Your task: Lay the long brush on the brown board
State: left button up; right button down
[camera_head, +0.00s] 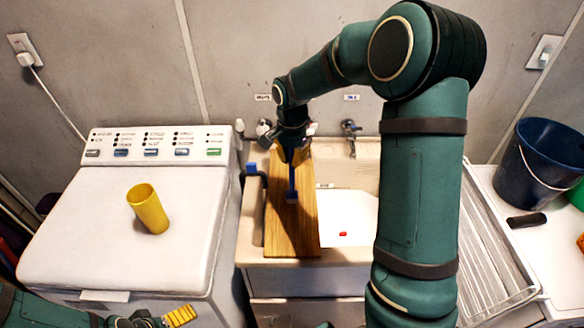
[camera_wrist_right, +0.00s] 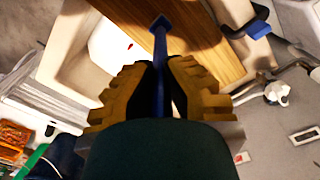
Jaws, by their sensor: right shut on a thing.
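The long brush (camera_head: 292,184) is blue, with a thin handle. My right gripper (camera_head: 293,155) is shut on it over the far part of the brown board (camera_head: 285,232). In the right wrist view the brush (camera_wrist_right: 160,48) runs out between the yellow fingers of my right gripper (camera_wrist_right: 161,88), with the board (camera_wrist_right: 205,40) behind it. In the head view it points down toward the board; I cannot tell whether it touches. The board lies across the sink. My left gripper (camera_head: 178,317) is at the bottom left, partly cut off, its opening unclear.
A yellow cup (camera_head: 149,208) stands on the white washer (camera_head: 85,235) at left. A tap (camera_head: 350,130) is behind the sink (camera_head: 352,180), where a small red thing (camera_head: 343,234) lies. A drying rack (camera_head: 495,250) and a dark blue bucket (camera_head: 538,165) are at right.

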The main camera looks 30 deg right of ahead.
aim_at(292, 175)
notch_tip(292, 175, down, 4)
jog(key=shift+r, duration=0.25)
jog(key=c, duration=1.5)
grip_release()
jog(key=shift+f, duration=0.15)
jog(key=o, duration=0.4)
jog(key=shift+c, duration=0.2)
jog(key=shift+r, duration=0.2)
